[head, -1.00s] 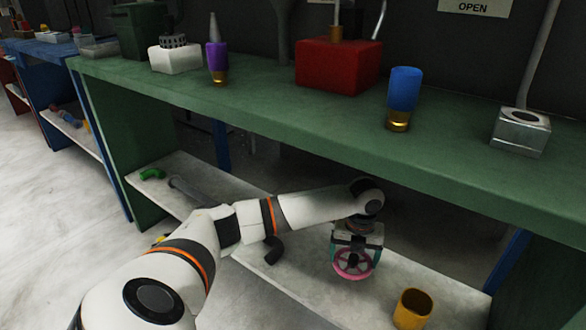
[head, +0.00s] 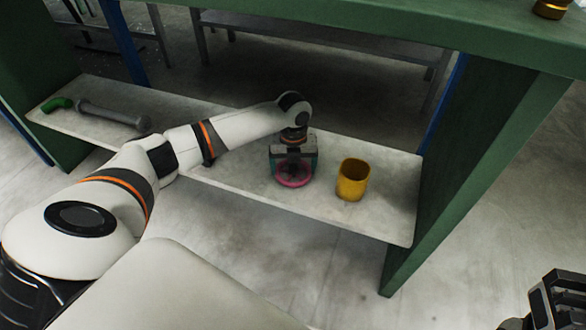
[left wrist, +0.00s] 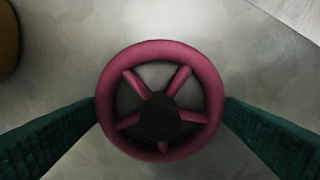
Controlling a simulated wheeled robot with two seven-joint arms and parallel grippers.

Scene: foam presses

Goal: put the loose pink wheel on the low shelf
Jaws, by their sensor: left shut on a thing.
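The pink wheel (head: 293,178) is a spoked ring with a dark hub, at or just above the low shelf (head: 345,210). It fills the middle of the left wrist view (left wrist: 160,101). My left gripper (head: 294,165) points down over it and is shut on it, one finger at each side of the rim. I cannot tell whether the wheel touches the shelf. My right gripper (head: 556,300) is partly in the lower right corner of the head view, well away from the shelf; its jaws do not show clearly.
A yellow cup (head: 353,180) stands on the shelf just right of the wheel. A grey bar (head: 113,115) and a green curved piece (head: 57,105) lie at the shelf's left end. Green bench panels (head: 480,150) close in the right side and top. Shelf right of the cup is bare.

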